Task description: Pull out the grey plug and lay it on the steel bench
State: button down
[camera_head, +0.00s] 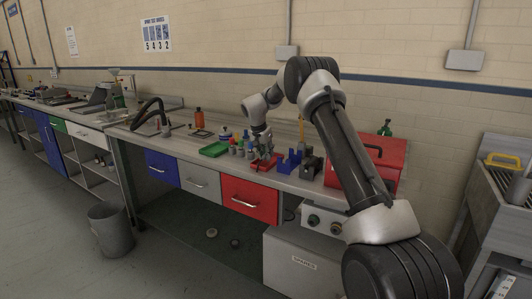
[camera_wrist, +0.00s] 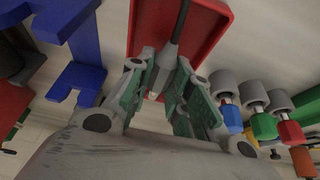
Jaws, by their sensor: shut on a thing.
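My gripper (camera_head: 262,150) is low over the steel bench (camera_head: 176,144), at the red tray (camera_head: 263,166). In the wrist view, my gripper (camera_wrist: 164,75) is shut on a small grey piece with a dark stem, which looks like the grey plug (camera_wrist: 166,58). The red tray (camera_wrist: 205,25) lies behind the fingertips. I cannot tell whether the plug still sits in a socket or is free.
Grey-capped pieces in blue, green and red (camera_wrist: 265,122) stand close right of my fingers. A blue holder (camera_wrist: 78,70) is close on the left. A green tray (camera_head: 214,149) and a red box (camera_head: 390,155) flank the work spot. Bare bench shows nearer the front edge.

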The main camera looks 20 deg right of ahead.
jog(key=shift+f, duration=0.65)
jog(key=shift+f, duration=0.2)
jog(key=c, duration=1.2)
grip_release()
jog(key=shift+c, duration=0.2)
jog(key=v, duration=1.2)
